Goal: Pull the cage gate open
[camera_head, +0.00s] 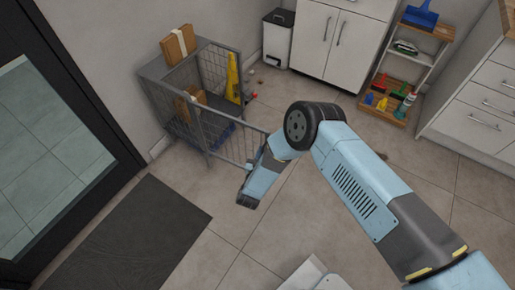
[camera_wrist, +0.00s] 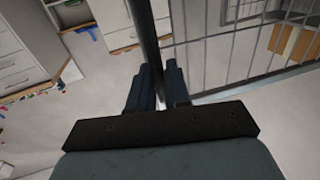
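The cage (camera_head: 187,128) is a grey wire-mesh enclosure against the wall, left of centre in the head view. Its gate (camera_head: 235,147) stands out to the right from the cage's near corner, swung open at an angle. In the wrist view the gate's dark edge post (camera_wrist: 145,35) runs down between the two dark fingers of my gripper (camera_wrist: 160,82), which close around it. The gate's mesh (camera_wrist: 215,50) lies to the right of the fingers. My arm hides the fingers in the head view.
Cardboard boxes (camera_head: 178,46) and a yellow sign (camera_head: 233,78) are at the cage. A bin (camera_head: 277,40), a white cabinet (camera_head: 335,42) and a shelf with bottles (camera_head: 392,92) line the back. A dark mat (camera_head: 135,235) lies near the door. Floor right of the gate is mostly clear.

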